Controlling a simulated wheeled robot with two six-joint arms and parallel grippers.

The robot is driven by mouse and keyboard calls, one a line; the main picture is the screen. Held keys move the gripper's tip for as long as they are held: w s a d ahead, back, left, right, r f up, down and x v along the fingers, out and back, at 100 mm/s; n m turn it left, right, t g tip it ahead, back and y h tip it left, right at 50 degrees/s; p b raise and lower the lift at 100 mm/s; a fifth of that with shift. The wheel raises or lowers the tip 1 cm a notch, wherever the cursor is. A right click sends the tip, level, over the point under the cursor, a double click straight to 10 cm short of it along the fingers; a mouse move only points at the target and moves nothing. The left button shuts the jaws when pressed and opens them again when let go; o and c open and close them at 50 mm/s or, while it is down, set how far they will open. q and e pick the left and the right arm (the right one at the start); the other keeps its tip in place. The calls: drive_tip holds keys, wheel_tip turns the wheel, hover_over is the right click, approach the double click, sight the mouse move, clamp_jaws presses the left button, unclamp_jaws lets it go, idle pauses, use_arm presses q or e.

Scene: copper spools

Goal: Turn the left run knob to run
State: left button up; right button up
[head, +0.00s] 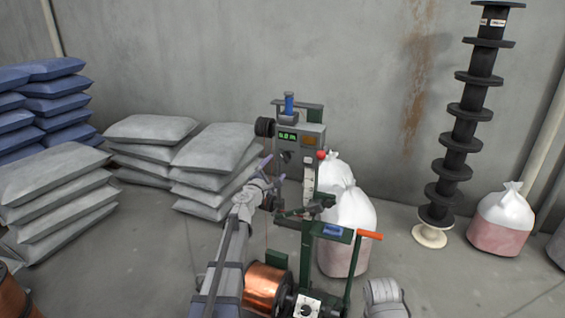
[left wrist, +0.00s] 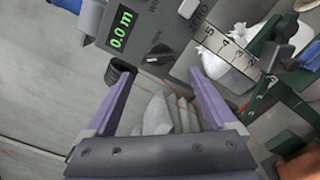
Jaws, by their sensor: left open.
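The run knob (left wrist: 160,52) is a small dark knob on the grey control box (head: 300,138), beside the lettering RUN. The box's green display (head: 288,136) reads 0.0 m. In the head view the knob (head: 286,156) is small, and I cannot tell its setting. My left gripper (head: 266,170) is open and empty, just in front of and below the box. In the left wrist view its two purple fingers (left wrist: 158,74) are spread, with the knob beyond the gap between their tips. No contact with the knob shows. My right gripper is not in view.
A copper spool (head: 265,286) sits low on the green machine, near an orange-handled lever (head: 369,235). White sacks (head: 350,215) stand right behind it. Grey bags (head: 213,165) are stacked at left. Black spools (head: 461,140) form a tall stack at right.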

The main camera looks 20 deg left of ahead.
sight(284, 159)
use_arm(q)
drive_tip(key=w, duration=0.7)
drive_tip(key=shift+w+d, duration=0.15)
drive_tip(key=shift+w, duration=0.05)
drive_tip(key=shift+c, duration=0.2)
drive_tip(key=shift+s, duration=0.1)
drive_tip(key=c, duration=1.3)
drive_tip(key=shift+c, duration=0.2)
